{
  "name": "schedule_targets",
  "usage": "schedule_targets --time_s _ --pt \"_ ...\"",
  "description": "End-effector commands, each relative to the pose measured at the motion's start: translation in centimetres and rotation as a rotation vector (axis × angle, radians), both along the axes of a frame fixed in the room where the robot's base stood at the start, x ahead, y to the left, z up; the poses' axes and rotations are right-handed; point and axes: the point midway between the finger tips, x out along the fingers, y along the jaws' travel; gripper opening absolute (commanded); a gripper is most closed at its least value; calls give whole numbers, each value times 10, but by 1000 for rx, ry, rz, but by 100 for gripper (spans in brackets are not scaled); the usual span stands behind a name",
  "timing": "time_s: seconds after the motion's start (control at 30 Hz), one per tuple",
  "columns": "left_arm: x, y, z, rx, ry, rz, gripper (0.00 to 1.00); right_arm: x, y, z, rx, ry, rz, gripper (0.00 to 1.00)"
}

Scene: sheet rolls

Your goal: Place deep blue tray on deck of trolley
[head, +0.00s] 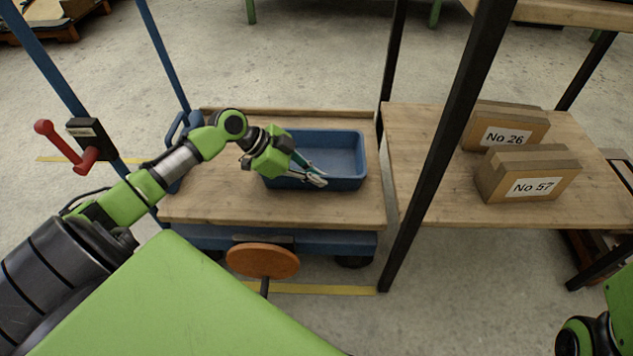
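The deep blue tray (345,157) sits upright on the wooden deck (225,205) of the trolley, at its right part. My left gripper (315,179) reaches in from the left over the tray's left part. Its fingers point right and down, by the tray's inside near the front wall. I cannot tell whether they touch the tray or how far apart they are. The gripper hides the tray's left end. My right gripper is out of view; only a part of my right arm shows at the lower right corner.
A black-framed shelf (415,150) stands right of the trolley, with two cardboard boxes, No 26 (508,125) and No 57 (527,175). Blue posts and a red lever (68,146) are at the left. An orange disc (262,260) stands before the deck. The deck's front left is clear.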

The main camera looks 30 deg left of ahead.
Motion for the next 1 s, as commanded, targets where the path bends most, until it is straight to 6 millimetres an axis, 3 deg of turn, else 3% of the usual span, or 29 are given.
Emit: schedule_targets --time_s 0.4,0.5,0.83,1.0 --pt "1 0 -6 0 -4 1 0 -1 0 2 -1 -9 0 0" --pt "0 0 -7 0 -2 1 21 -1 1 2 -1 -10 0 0" --pt "1 0 -6 0 -2 1 21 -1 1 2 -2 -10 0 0" --pt "-6 9 8 2 0 2 21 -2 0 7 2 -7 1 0"
